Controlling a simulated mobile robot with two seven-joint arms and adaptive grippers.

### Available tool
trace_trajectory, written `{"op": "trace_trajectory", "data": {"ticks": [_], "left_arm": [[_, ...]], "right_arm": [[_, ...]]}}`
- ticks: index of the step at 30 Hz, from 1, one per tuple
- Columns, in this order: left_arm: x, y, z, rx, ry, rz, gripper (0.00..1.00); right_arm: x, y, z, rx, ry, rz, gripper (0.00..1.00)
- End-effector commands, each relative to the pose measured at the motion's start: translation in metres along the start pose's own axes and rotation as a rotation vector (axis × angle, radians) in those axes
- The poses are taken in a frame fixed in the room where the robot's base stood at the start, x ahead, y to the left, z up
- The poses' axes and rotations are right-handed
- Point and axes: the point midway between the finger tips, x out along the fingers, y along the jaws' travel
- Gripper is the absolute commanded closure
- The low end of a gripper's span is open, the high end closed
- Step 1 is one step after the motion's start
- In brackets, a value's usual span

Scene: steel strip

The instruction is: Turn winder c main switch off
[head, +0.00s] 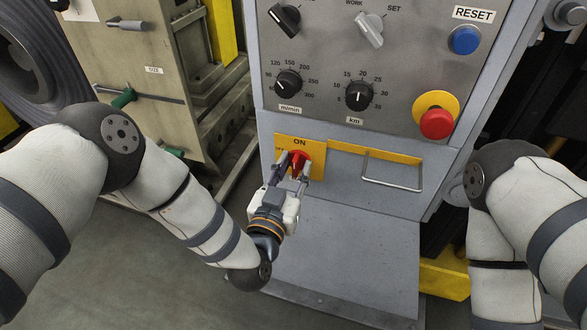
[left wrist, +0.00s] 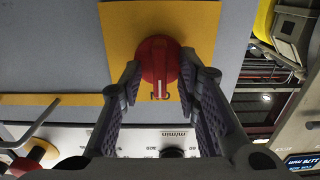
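The red main switch (head: 299,160) sits on a yellow plate (head: 318,167) low on the grey control cabinet, under the word ON. In the left wrist view the red knob (left wrist: 158,62) has its white mark toward the ON lettering. My left gripper (head: 291,163) is at the knob, with one finger on each side. In the left wrist view the fingers (left wrist: 160,85) stand apart with the knob's narrow grip between them; I cannot tell whether they touch the knob's sides. My right arm shows at the right, but its gripper is out of view.
Above are black dials (head: 359,95), a grey selector (head: 370,30), a blue reset button (head: 464,40) and a red emergency button (head: 437,123). A metal handle (head: 392,184) sticks out right of the switch. A beige machine (head: 150,70) stands at the left.

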Motion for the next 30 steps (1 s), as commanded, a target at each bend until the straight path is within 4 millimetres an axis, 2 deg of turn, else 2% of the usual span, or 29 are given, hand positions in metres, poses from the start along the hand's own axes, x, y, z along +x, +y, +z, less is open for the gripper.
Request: {"op": "trace_trajectory", "data": {"ticks": [3,7,20,30], "left_arm": [[-0.0002,0.0002,-0.0005,0.0,0.0,0.0,0.7],[-0.0004,0.0002,-0.0004,0.0,0.0,0.001,0.99],[-0.0007,-0.0002,-0.0001,-0.039,0.0,0.0,1.0],[-0.0008,-0.0015,0.0003,-0.277,-0.001,0.0,1.0]], "right_arm": [[-0.0003,0.0,-0.0002,0.0,0.001,0.0,1.0],[-0.0003,0.0,-0.0002,0.0,0.001,0.0,1.0],[-0.0007,-0.0001,-0.0004,0.0,0.002,0.0,1.0],[-0.0022,-0.0001,-0.001,0.0,0.006,0.0,1.0]]}}
